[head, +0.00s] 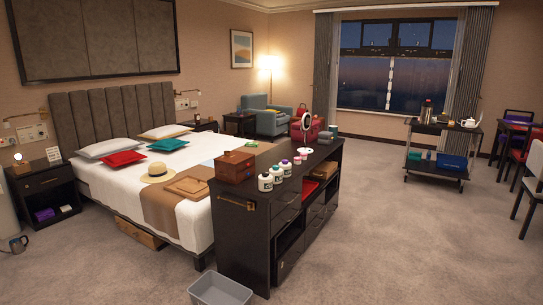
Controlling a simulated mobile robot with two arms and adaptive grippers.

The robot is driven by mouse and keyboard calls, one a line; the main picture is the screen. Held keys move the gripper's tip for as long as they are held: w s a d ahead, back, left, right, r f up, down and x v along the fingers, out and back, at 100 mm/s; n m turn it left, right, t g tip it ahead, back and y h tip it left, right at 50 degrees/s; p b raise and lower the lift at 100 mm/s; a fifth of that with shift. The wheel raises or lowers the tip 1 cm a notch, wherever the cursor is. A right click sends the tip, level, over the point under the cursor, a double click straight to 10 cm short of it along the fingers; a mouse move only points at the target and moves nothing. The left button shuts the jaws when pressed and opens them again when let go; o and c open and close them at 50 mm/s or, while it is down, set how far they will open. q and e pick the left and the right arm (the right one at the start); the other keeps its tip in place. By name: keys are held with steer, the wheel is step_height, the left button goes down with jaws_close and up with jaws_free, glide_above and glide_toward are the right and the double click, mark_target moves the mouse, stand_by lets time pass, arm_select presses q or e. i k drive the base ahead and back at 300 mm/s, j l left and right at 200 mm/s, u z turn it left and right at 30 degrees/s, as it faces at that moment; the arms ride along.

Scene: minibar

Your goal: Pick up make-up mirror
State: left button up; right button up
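The make-up mirror (306,124) is a round mirror on a slim stand. It stands upright on top of the dark minibar cabinet (246,222) at the foot of the bed, toward the cabinet's far half. A red object stands close behind it on the left. Neither of my grippers is in the head view, so whether they are open or shut does not show.
White bottles (265,182) and a wooden box (235,167) stand on the cabinet's near end. A grey bin (220,290) sits on the floor before it. A trolley (441,127) and chairs stand at right. Carpet (410,235) right of the cabinet is clear.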

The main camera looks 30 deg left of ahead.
mark_target(304, 150)
steer(key=i+j+u, duration=0.1)
steer(key=i+u, duration=0.25)
steer(key=i, duration=0.25)
steer(key=i+u, duration=0.4)
steer(key=i, duration=0.15)
steer(key=i+l, duration=0.1)
steer(key=i, duration=0.45)
steer(key=i+l, duration=0.1)
steer(key=i, duration=0.4)
steer(key=i+l+u, duration=0.1)
steer(key=i, duration=0.45)
steer(key=i+l, duration=0.2)
steer(key=i, duration=0.35)
steer(key=u, duration=0.7)
